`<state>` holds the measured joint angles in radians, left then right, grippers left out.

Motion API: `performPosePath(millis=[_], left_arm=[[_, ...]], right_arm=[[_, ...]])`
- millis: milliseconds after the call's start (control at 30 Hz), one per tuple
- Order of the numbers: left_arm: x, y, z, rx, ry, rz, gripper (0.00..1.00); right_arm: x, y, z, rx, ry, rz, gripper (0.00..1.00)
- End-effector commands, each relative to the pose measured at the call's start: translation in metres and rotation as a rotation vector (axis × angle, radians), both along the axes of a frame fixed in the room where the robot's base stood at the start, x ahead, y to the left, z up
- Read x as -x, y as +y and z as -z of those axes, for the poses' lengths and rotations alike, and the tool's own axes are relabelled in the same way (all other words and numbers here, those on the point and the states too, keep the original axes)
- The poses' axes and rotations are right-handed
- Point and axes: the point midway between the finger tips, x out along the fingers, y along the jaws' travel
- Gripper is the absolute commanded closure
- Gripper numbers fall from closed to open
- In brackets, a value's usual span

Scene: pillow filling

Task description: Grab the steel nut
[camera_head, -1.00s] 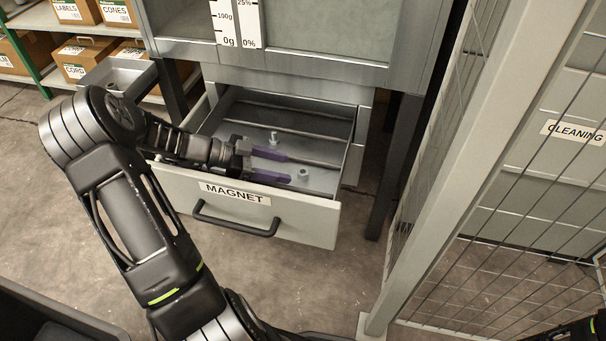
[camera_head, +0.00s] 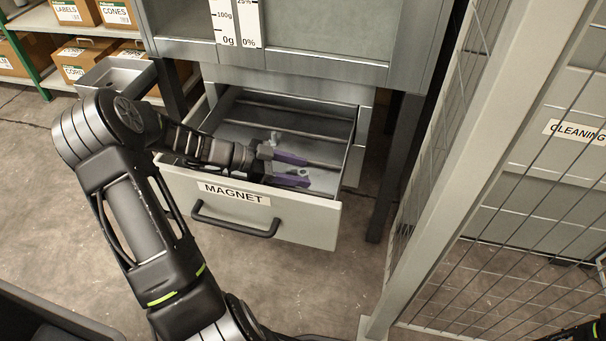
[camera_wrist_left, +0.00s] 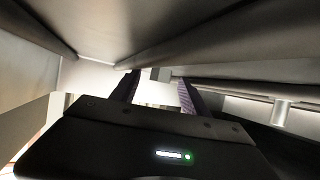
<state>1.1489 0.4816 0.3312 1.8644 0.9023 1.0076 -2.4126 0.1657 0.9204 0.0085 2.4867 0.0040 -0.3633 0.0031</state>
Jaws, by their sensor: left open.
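The steel nut (camera_head: 304,172) is a small grey ring-like piece on the floor of the open MAGNET drawer (camera_head: 215,205). My left gripper (camera_head: 299,171) reaches into the drawer from the left, with its two purple fingers spread to either side of the nut. The fingers look open, and I cannot tell whether either one touches the nut. In the left wrist view, a small grey block (camera_wrist_left: 160,74), likely the nut, shows between the fingertips (camera_wrist_left: 158,78). My right gripper does not show clearly in either view.
Another small metal piece (camera_head: 275,137) stands in the drawer beyond the upper finger. The drawer walls close in around my gripper, and the cabinet (camera_head: 310,65) overhangs the back. A wire mesh fence (camera_head: 500,190) stands at the right.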

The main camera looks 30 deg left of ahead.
Motion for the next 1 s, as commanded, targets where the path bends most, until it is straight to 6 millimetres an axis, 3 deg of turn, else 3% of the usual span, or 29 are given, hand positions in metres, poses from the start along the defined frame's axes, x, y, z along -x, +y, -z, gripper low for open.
performPosePath(millis=[367,1000], left_arm=[[0.0002,0.0002,-0.0001,0.0,0.0,0.0,0.47],[0.0003,0.0002,-0.0001,0.0,0.0,0.0,1.0]], right_arm=[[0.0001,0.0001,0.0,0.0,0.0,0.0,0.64],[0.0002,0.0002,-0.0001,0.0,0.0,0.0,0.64]])
